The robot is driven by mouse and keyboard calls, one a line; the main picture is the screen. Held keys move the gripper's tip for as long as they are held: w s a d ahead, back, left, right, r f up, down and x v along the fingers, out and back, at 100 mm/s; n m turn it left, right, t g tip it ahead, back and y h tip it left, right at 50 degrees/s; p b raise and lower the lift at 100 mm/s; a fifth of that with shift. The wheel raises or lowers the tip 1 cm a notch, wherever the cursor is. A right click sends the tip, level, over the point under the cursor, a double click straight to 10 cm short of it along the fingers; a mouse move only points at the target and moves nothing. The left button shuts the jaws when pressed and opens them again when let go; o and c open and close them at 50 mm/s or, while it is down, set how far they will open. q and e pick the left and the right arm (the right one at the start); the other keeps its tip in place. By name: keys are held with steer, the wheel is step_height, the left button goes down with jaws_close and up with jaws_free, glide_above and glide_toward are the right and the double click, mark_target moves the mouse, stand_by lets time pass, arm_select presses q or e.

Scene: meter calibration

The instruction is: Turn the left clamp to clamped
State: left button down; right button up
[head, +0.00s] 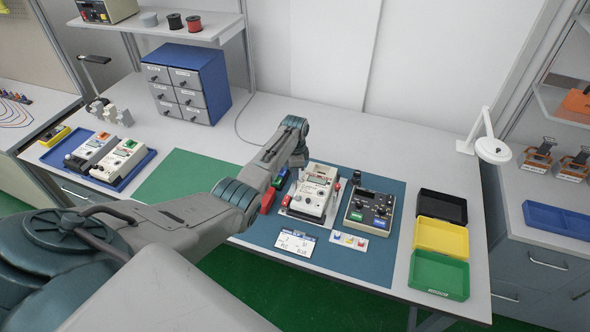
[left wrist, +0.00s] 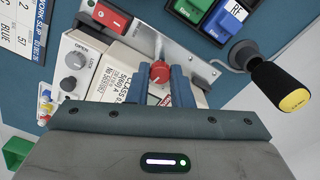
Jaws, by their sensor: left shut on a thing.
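The meter (head: 318,193), a pale instrument with printed labels, sits on the blue-green mat; it also shows in the left wrist view (left wrist: 120,72). The left clamp (left wrist: 160,72) has a red knob at the meter's side, on a metal strip. My left gripper (left wrist: 160,84) is shut on this knob, with a blue finger on either side. In the head view my arm hides much of this clamp. The right clamp's red end (head: 337,187) shows at the meter's other side. My right gripper is not in view.
A black handle with a yellow end (left wrist: 280,86) stands close to the gripper. A red switch-like part (left wrist: 112,18) and coloured blocks are nearby. A dark control box (head: 369,210) stands right of the meter, then black, yellow and green bins (head: 440,236). The green mat is largely clear.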

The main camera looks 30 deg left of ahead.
arm_select(q)
steer(key=shift+r+n, duration=0.1)
steer(key=shift+n, duration=1)
steer(key=c, duration=1.3)
jaws_free()
step_height(320, 180, up, 11)
steer(key=b, duration=0.3)
